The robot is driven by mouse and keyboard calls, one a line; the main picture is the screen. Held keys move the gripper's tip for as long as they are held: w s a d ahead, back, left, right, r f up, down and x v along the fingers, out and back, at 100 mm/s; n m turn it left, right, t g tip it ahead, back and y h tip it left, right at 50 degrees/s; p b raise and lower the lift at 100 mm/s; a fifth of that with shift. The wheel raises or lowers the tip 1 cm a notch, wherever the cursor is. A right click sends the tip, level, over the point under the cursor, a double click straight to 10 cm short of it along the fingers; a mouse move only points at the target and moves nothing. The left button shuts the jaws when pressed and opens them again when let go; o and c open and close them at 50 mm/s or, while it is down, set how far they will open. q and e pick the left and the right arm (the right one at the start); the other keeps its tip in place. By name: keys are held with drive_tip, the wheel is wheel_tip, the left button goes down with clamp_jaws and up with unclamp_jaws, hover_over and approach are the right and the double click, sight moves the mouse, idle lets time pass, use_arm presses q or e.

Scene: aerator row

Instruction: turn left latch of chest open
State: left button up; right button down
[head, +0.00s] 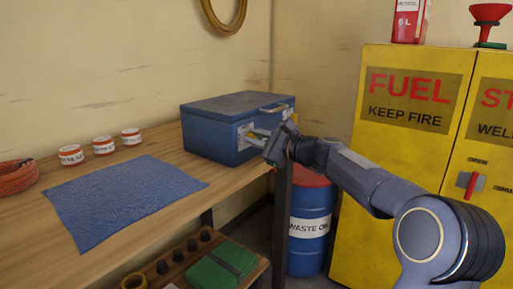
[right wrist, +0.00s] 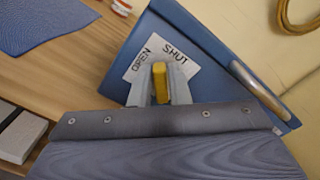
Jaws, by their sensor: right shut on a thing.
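The blue chest (head: 213,133) stands with its lid down at the far end of the bench. Its front face also shows in the right wrist view (right wrist: 122,55), with a white label (right wrist: 150,50) reading OPEN and SHUT. A yellow latch (right wrist: 160,82) sits just below the label, between the two words as seen here. My right gripper (head: 257,137) is at the chest's front. In the right wrist view, its fingers (right wrist: 160,93) are shut on the latch, one on each side. The latch's base is hidden. My left gripper is out of view.
A metal handle (right wrist: 258,90) is on the chest. The wooden bench (head: 150,150) holds a blue cloth (head: 125,195), several white-and-orange tins (head: 103,146) and a coiled orange cord (head: 16,177). A blue waste oil drum (head: 309,225) and yellow fuel cabinet (head: 400,150) stand to the right.

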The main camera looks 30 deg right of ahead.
drive_tip(key=shift+s+a+f+n+b, duration=0.1)
drive_tip(key=shift+f+n+b, duration=0.1)
drive_tip(key=shift+n+b, duration=1.3)
drive_tip(key=shift+w+a+f+n+b, duration=0.1)
drive_tip(key=shift+f+n+b, duration=0.05)
drive_tip(key=shift+n+b, duration=1.3)
drive_tip(key=shift+s+f+n+b, duration=0.1)
drive_tip(key=shift+f+n+b, duration=0.1)
drive_tip(key=shift+n+b, duration=1.25)
drive_tip(key=shift+n+p, duration=0.35)
drive_tip(key=shift+n, duration=0.15)
drive_tip(key=c, duration=1.4)
unclamp_jaws()
drive_tip(key=shift+r, duration=0.1)
drive_tip(key=shift+c, duration=0.2)
drive_tip(key=v, duration=0.7)
drive_tip(key=shift+s+d, duration=0.2)
drive_tip(key=shift+s, duration=0.15)
